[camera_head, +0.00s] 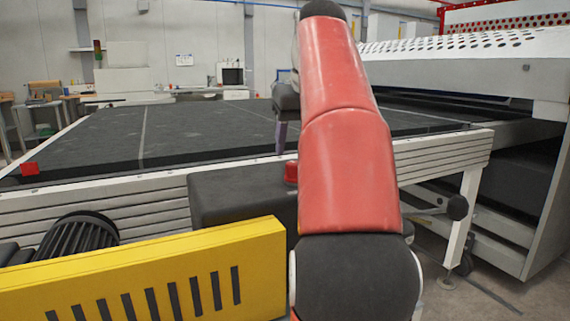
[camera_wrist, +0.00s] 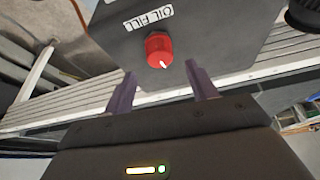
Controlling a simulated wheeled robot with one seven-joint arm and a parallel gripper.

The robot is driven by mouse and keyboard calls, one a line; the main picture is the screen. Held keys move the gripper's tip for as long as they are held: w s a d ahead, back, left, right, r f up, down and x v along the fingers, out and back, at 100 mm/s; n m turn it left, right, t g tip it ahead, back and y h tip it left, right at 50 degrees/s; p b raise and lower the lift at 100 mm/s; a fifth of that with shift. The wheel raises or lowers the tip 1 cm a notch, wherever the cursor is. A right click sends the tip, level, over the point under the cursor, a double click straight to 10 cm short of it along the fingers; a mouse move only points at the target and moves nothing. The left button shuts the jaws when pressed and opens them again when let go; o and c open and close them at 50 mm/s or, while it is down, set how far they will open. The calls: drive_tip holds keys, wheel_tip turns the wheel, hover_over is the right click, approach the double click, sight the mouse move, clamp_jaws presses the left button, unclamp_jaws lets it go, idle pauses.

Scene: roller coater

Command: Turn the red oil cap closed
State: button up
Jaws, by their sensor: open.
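The red oil cap (camera_wrist: 158,48) sits on a dark grey box (camera_wrist: 205,25) next to a white "OIL FILL" label (camera_wrist: 148,17) in the wrist view. A small white mark shows on the cap. My gripper (camera_wrist: 161,82) is open, its two purple fingers apart, with the cap beyond the tips and between their lines. The fingers do not touch the cap. In the head view the cap (camera_head: 291,172) shows on top of the dark box (camera_head: 235,200), partly hidden by my red arm. My gripper (camera_head: 281,150) is above and just left of the cap there, partly hidden.
A yellow slotted guard (camera_head: 150,265) and a ribbed dark motor (camera_head: 80,235) stand at the front left. A wide dark conveyor bed (camera_head: 190,130) lies behind the box. A white perforated machine cover (camera_head: 470,55) is at the right. A black knob (camera_head: 457,207) sticks out right of my arm.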

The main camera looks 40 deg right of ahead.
sight(295, 163)
drive_tip(key=b+x, duration=0.1)
drive_tip(key=x, duration=0.5)
drive_tip(key=shift+f+b, duration=0.1)
drive_tip(key=shift+b, duration=0.25)
drive_tip(key=shift+c, duration=0.5)
drive_tip(key=c, duration=0.9)
